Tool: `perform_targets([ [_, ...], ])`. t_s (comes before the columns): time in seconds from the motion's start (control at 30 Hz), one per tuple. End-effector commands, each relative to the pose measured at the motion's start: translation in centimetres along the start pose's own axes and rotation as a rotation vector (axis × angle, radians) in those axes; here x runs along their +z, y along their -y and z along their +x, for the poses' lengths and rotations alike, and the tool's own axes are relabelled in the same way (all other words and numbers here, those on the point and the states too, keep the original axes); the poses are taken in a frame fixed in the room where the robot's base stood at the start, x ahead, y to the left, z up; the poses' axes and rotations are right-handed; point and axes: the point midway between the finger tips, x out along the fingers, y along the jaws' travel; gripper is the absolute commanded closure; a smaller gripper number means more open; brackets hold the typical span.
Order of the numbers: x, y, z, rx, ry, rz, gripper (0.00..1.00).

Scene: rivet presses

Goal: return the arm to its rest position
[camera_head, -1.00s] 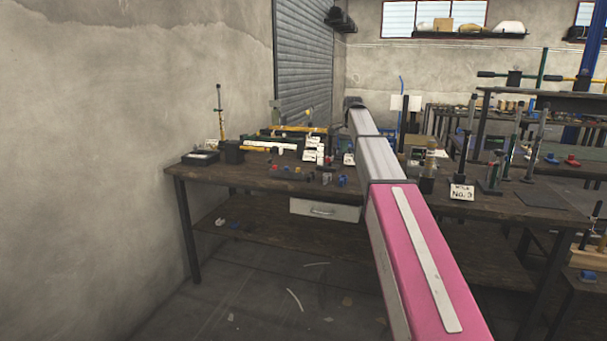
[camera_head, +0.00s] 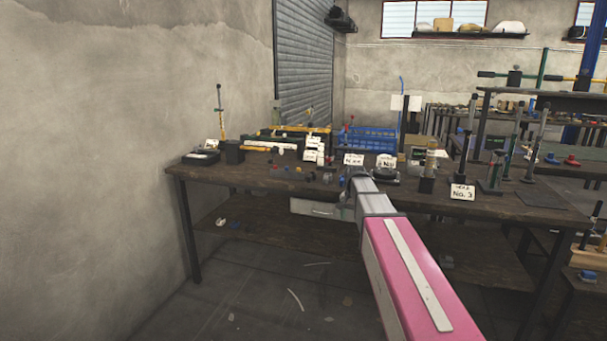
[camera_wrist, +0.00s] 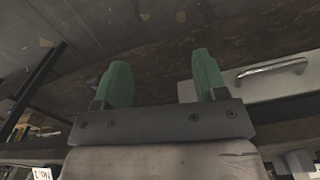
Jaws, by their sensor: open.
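My arm shows in the head view as pink and grey links reaching forward from the lower right, its far end low at the workbench's front edge. My gripper (camera_wrist: 158,85) shows in the wrist view with two green fingers spread wide apart and nothing between them. In the head view the gripper itself cannot be made out at the end of the arm. In the wrist view a white drawer (camera_wrist: 262,80) with a metal handle lies beyond the right finger.
The dark workbench (camera_head: 215,177) carries several tools, small parts and white label cards, including a "No. 3" card (camera_head: 462,192). The drawer (camera_head: 312,208) hangs under its front. A lower shelf (camera_head: 270,240) runs beneath. A concrete wall (camera_head: 120,130) stands at left. The floor in front is open.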

Motion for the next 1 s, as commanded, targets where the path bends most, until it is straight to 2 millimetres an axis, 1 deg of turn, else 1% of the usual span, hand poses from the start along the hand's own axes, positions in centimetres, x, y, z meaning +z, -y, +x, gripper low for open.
perform_targets([
  [0.03, 2.4, -1.3, 2.1, 0.002, 0.004, -0.035, 0.34],
  [0.1, 4.5, -2.5, 4.7, 0.002, 0.004, -0.090, 0.34],
  [0.17, 6.3, -3.5, 6.7, 0.001, 0.003, -0.136, 0.34],
  [0.2, 7.6, -4.2, 7.9, 0.002, 0.004, -0.167, 0.34],
  [0.27, 9.6, -5.2, 9.7, 0.001, 0.004, -0.215, 0.34],
  [0.3, 10.9, -6.0, 10.9, 0.001, 0.003, -0.246, 0.34],
  [0.4, 14.1, -7.8, 13.4, 0.001, 0.002, -0.322, 0.34],
  [0.5, 17.1, -9.3, 15.4, 0.000, 0.002, -0.392, 0.34],
  [0.6, 19.2, -10.6, 16.8, 0.000, 0.001, -0.446, 0.34],
  [0.7, 20.6, -11.3, 17.6, 0.000, -0.001, -0.482, 0.34],
  [0.77, 21.0, -11.5, 17.9, -0.001, -0.002, -0.495, 0.34],
  [1.0, 21.1, -11.6, 18.1, -0.001, -0.004, -0.505, 0.34],
])
